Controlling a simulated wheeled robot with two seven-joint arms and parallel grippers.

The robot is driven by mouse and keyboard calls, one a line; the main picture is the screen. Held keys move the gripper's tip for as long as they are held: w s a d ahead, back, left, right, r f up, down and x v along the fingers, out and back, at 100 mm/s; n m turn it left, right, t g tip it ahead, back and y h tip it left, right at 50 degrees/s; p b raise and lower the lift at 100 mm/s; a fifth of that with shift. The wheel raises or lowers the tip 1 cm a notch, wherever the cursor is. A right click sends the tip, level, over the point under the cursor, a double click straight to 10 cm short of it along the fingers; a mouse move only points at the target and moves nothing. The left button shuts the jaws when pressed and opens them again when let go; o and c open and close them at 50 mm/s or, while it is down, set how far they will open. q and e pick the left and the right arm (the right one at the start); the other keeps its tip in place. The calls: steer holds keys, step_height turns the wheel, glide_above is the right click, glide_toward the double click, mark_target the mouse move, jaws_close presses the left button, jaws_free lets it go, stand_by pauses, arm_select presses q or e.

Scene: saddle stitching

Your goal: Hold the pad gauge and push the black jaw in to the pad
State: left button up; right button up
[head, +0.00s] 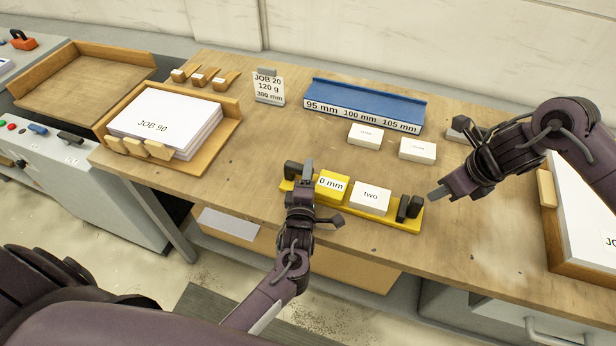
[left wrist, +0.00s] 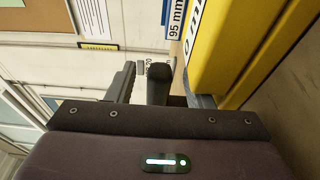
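The yellow pad gauge (head: 388,216) lies along the front of the bench.
A blue rack (head: 365,98) marked 95, 100 and 105 mm stands behind, with two white pads (head: 365,136) (head: 417,149) before it. A paper tray (head: 228,128) is left and another (head: 555,232) right.

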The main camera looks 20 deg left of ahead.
arm_select(q)
jaws_close()
arm_select(e)
steer(key=c, duration=0.8)
steer(key=shift+d+f+n, duration=0.1)
steer(key=shift+f+n, duration=0.2)
steer(key=shift+n, duration=0.1)
steer(key=w+d+f+n+g+y, duration=0.2)
steer(key=d+n, duration=0.3)
steer(key=n, duration=0.1)
steer(key=shift+y, duration=0.3)
steer(key=x, duration=0.3)
steer(key=d+x, duration=0.1)
steer(key=x, duration=0.2)
steer(key=f+x, duration=0.1)
steer(key=x, duration=0.2)
steer(key=shift+d, duration=0.45)
